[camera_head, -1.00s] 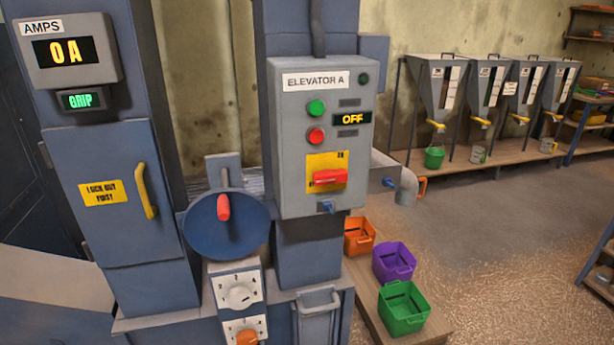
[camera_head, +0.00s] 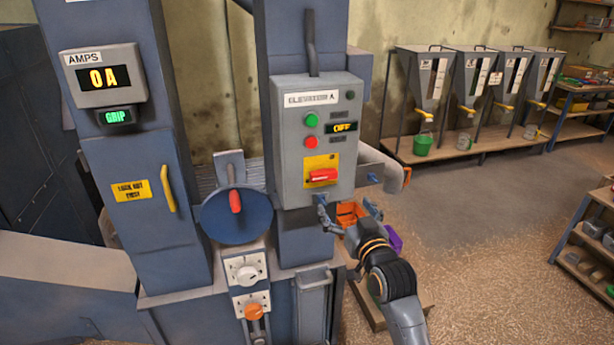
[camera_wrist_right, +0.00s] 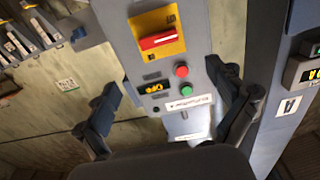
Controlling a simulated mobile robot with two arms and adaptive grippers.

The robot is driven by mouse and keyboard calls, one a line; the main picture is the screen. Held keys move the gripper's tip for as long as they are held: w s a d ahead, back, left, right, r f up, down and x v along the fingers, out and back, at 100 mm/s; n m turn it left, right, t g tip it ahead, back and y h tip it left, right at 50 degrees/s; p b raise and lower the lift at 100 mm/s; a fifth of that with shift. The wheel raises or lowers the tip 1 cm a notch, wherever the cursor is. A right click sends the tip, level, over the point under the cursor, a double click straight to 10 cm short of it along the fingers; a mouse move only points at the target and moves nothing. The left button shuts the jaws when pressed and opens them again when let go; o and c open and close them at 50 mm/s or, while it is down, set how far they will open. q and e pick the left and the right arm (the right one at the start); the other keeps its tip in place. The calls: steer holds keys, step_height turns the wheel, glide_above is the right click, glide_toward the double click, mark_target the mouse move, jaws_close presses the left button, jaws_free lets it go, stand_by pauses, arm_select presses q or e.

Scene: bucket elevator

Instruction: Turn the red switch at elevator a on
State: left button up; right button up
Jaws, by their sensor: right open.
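The red switch (camera_head: 323,175) sits on a yellow plate low on the grey Elevator A panel (camera_head: 291,145). Its handle lies horizontal, and the panel display (camera_head: 342,128) reads OFF. My right gripper (camera_head: 334,212) is just below and right of the panel's lower edge, apart from the switch. In the right wrist view the red switch (camera_wrist_right: 158,39) shows upside down, ahead of and between the two spread fingers (camera_wrist_right: 168,112). Nothing is between the fingers. My left gripper is out of view.
Green (camera_head: 311,120) and red (camera_head: 311,142) buttons sit above the switch. A blue disc with a red handle (camera_head: 235,200) is left of the panel. An orange bin (camera_head: 349,213) and a purple bin (camera_head: 394,243) are partly hidden behind my right arm. Hoppers (camera_head: 427,80) stand at the back.

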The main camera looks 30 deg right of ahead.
steer(key=p, duration=0.1)
glide_toward(325, 178)
steer(key=p+x, duration=0.2)
steer(key=x, duration=0.7)
steer(key=shift+w+d, duration=0.1)
steer(key=shift+w, duration=0.2)
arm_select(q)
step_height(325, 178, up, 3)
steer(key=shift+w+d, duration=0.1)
arm_select(e)
steer(key=c, duration=1.2)
